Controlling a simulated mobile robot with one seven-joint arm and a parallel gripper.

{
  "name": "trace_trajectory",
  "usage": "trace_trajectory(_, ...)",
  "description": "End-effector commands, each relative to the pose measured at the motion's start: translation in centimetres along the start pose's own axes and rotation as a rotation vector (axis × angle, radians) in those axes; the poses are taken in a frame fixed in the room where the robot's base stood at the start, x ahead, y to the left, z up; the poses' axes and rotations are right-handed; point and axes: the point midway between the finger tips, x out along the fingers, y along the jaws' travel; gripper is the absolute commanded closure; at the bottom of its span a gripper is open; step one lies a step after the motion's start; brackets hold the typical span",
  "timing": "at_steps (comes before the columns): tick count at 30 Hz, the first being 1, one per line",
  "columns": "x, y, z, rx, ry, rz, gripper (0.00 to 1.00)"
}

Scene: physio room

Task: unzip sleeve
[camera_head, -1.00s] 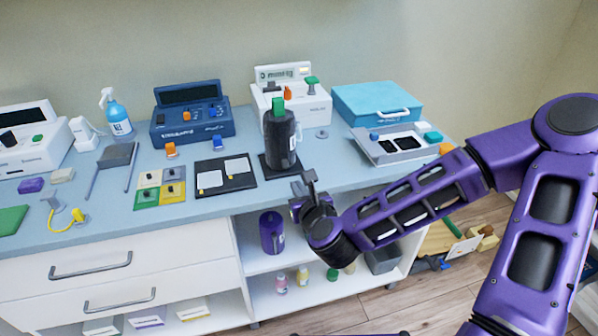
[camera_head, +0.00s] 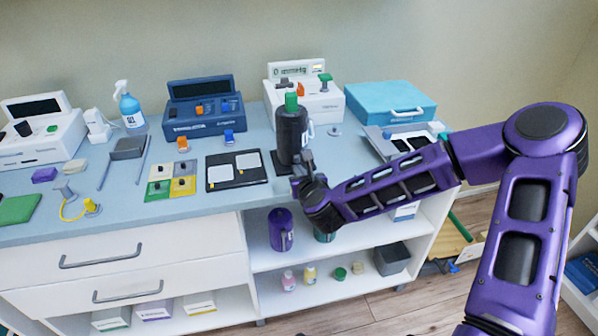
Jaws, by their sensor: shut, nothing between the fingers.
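A dark cylindrical sleeve (camera_head: 291,132) with a green top stands upright on a dark base plate (camera_head: 281,165) on the counter. A pale mark shows on its right side; I cannot make out the zip or its pull. My gripper (camera_head: 303,160) is at the sleeve's lower right side, partly in front of it. The fingers are small and dark here, shut, with nothing seen between them. Whether they touch the sleeve I cannot tell.
Behind the sleeve stands a white device (camera_head: 315,104); a teal case (camera_head: 392,104) is at the back right. A black board with white pads (camera_head: 236,171) lies to the left. Shelves below hold a purple container (camera_head: 281,230). My forearm covers the counter's right front edge.

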Motion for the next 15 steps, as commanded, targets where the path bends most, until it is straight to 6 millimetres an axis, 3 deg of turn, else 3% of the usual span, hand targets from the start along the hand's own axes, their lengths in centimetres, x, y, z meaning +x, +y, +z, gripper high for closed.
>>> trace_trajectory(8,-0.6,0.0,1.8,0.0,-0.001,0.0,1.0)
trace_trajectory(15,-2.2,-0.1,6.5,0.0,-0.003,-0.002,1.0)
